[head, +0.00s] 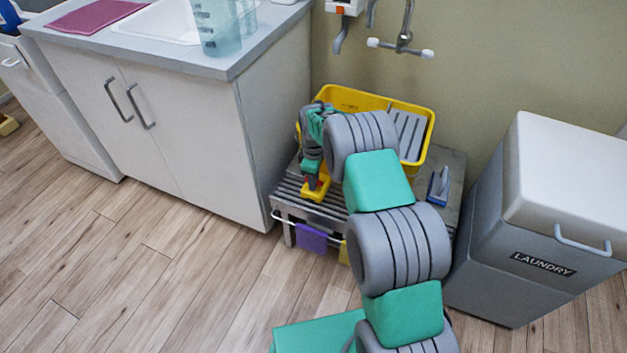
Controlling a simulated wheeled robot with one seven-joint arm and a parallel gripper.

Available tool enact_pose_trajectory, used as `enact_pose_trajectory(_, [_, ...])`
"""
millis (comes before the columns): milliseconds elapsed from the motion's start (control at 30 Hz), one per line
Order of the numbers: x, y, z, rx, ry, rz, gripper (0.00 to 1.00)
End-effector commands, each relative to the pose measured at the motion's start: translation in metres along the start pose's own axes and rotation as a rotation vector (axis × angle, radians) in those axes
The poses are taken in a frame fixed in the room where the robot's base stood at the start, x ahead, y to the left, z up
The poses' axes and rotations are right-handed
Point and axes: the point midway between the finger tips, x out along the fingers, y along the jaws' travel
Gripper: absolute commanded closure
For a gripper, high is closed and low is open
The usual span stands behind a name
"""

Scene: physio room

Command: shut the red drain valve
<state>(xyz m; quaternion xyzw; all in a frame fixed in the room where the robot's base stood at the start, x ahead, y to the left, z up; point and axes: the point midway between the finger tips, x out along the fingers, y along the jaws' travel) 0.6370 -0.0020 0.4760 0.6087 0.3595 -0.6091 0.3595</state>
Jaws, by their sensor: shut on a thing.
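A yellow mop bucket (424,127) with a grey slatted wringer (408,130) stands on a low grey slatted stand by the wall. A yellow part (318,192) juts out low at its front left, and a small red piece, the drain valve (324,177), shows just above it. My gripper (312,180) points down at this spot and is shut on the red valve. The fingers cover much of the valve, so which way its handle is turned cannot be told.
The slatted stand (331,208) has a rail with a purple cloth (311,238). A blue and grey brush (439,187) lies on its right part. A white sink cabinet (190,140) stands close on the left, a grey laundry bin (530,230) on the right. Wall taps (403,42) are above.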

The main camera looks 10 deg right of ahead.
Motion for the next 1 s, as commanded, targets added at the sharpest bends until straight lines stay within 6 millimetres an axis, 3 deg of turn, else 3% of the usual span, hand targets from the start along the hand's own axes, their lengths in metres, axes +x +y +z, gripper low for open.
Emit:
enact_pose_trajectory(600, [-0.0004, -0.0002, -0.001, -0.052, 0.001, 0.0, 1.0])
enact_pose_trajectory(633, [-0.0004, -0.0002, -0.001, -0.052, 0.001, 0.001, 0.79])
enact_pose_trajectory(867, [-0.0002, 0.0, -0.0004, -0.05, 0.001, 0.0, 0.6])
enact_pose_trajectory(1000, [-0.0002, 0.0001, -0.0001, -0.049, 0.001, 0.0, 0.6])
